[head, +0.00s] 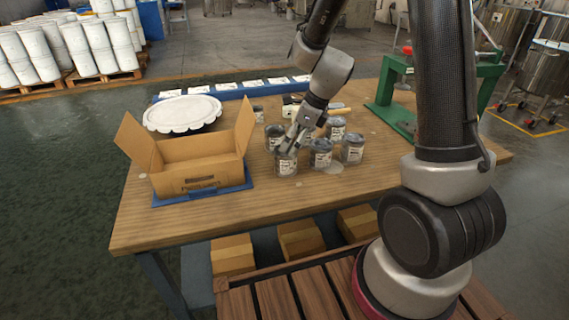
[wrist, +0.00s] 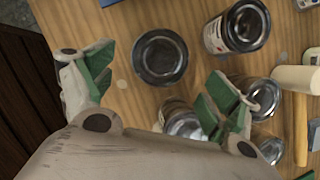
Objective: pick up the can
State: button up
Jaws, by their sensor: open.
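Several grey cans with white labels stand upright on the wooden table. The front-left can (head: 287,166) is directly below my gripper (head: 291,143), and its top is partly covered by the fingers. In the wrist view a dark-lidded can (wrist: 160,57) shows between the two green-padded fingers of my gripper (wrist: 155,80). The fingers are spread wide with nothing held; contact with the can cannot be told. Another can (head: 321,153), also in the wrist view (wrist: 238,28), stands just to the right. One more can (head: 352,148) is farther right.
An open cardboard box (head: 200,180) stands on a blue mat left of the cans. A white scalloped disc (head: 182,114) lies behind it. A green metal frame (head: 390,90) is at the right. A pale-headed mallet (wrist: 297,80) lies near the cans. The front table strip is clear.

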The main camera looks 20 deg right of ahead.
aim_at(289, 150)
jog(key=x, duration=0.7)
jog(key=shift+s, duration=0.15)
jog(key=shift+c, duration=0.2)
jog(key=c, duration=1.3)
